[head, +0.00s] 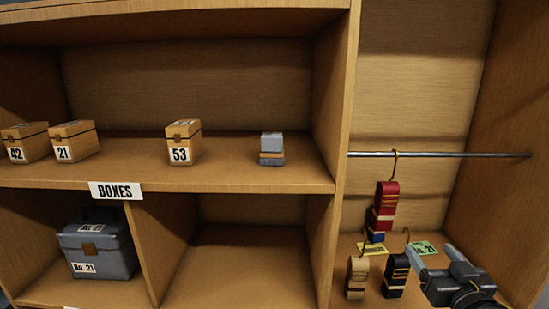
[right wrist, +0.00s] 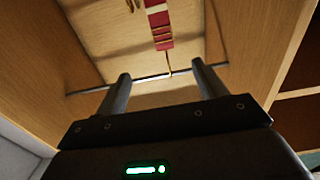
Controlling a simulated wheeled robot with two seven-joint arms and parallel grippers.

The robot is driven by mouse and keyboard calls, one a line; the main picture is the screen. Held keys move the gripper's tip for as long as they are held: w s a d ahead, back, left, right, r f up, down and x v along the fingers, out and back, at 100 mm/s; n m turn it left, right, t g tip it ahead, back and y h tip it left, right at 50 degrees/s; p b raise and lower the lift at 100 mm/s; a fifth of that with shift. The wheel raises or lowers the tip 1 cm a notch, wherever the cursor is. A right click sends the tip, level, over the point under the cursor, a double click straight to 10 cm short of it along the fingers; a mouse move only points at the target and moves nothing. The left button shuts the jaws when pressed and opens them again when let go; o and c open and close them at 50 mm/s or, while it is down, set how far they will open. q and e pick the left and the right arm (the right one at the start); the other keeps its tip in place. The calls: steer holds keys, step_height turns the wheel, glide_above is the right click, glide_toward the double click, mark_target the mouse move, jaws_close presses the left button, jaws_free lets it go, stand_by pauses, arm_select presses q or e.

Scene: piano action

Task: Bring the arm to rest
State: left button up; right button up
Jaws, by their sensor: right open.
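My right gripper (head: 440,270) is at the lower right of the head view, in front of the right-hand compartment. Its jaws are open with nothing between them. In the right wrist view its two fingers (right wrist: 161,85) stand apart, with the rod (right wrist: 152,78) and a hook showing beyond them. A red bundle with pale bands (head: 385,205) hangs by that hook from the metal rod (head: 460,154), apart from the gripper. My left gripper is not in view.
A beige bundle (head: 356,278) and a black bundle (head: 396,277) with hooks are left of the gripper. A yellow card (head: 374,249) and green card (head: 423,248) lie behind. Numbered boxes (head: 183,143) and a grey case (head: 97,245) fill shelves left; the lower middle compartment looks empty.

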steer(key=s+a+f+g, duration=0.2)
steer(key=s+f+g, duration=0.25)
steer(key=f, duration=0.65)
steer(key=s+a+f+g, duration=0.25)
steer(key=s+f, duration=0.35)
steer(key=f, duration=0.5)
steer(key=s+a+f+n+g, duration=0.1)
steer(key=s+a+f+g, duration=0.1)
steer(key=s+f+g, duration=0.35)
steer(key=s+a+f+n+g, duration=0.1)
steer(key=s+a+f+g, duration=0.15)
steer(key=s+f, duration=0.55)
steer(key=s+f+b, duration=0.1)
steer(key=s+f, duration=0.1)
steer(key=f, duration=1.1)
steer(key=s+f+b, duration=0.2)
steer(key=f, duration=1.1)
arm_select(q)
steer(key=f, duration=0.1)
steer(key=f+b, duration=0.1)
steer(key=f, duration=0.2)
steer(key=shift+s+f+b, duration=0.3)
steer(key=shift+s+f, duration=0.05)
arm_select(e)
steer(key=s+d+f+g, duration=0.2)
steer(key=s+d+f, duration=0.1)
steer(key=s+f, duration=1.3)
step_height(320, 180, down, 3)
steer(key=shift+r+n, duration=0.2)
steer(key=shift+n, duration=0.2)
